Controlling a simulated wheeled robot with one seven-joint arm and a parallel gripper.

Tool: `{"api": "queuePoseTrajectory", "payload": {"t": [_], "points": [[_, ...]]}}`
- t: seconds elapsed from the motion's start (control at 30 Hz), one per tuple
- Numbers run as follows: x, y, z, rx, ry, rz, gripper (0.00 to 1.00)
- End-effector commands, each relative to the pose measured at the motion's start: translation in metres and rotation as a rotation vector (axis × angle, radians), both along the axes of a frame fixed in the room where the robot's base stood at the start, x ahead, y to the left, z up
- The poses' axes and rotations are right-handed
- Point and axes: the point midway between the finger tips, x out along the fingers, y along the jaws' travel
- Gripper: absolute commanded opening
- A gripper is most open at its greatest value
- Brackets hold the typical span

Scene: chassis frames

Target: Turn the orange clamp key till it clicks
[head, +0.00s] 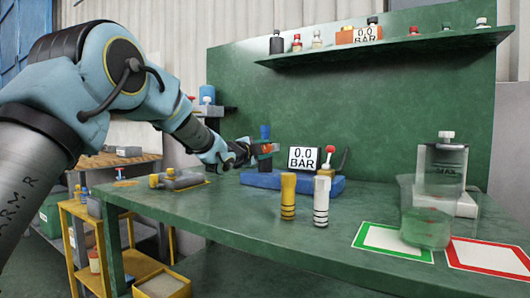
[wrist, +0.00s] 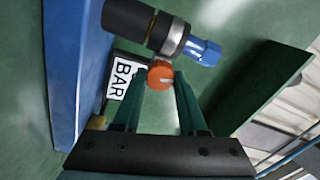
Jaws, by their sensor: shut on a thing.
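The orange clamp key (wrist: 161,75) shows in the wrist view as a round knob with a pale line on its face. It sits against a metal band around a dark cylinder (wrist: 130,22) with a blue end (wrist: 203,51). My gripper (wrist: 161,88) has its two green fingers on either side of the key, shut on it. In the head view my gripper (head: 262,150) is at the orange key, above the blue base (head: 290,181). The fingertips partly hide the key there.
A display reading 0.0 BAR (head: 304,158) and a red-knobbed lever (head: 328,155) stand right of my gripper. Yellow (head: 288,196) and white (head: 321,202) cylinders stand in front. A clear container (head: 428,225) is at the right.

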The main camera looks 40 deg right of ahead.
Motion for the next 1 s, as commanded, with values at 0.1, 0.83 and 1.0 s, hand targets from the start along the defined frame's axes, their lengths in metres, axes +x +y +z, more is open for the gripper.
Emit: {"api": "queuePoseTrajectory", "payload": {"t": [0.1,0.83,1.0], "points": [[0.0,0.0,-0.001,0.001,0.0,0.001,0.0],[-0.001,0.006,0.0,0.0,0.001,0.001,0.71],[-0.008,0.032,0.0,0.0,0.002,0.002,0.71]]}}
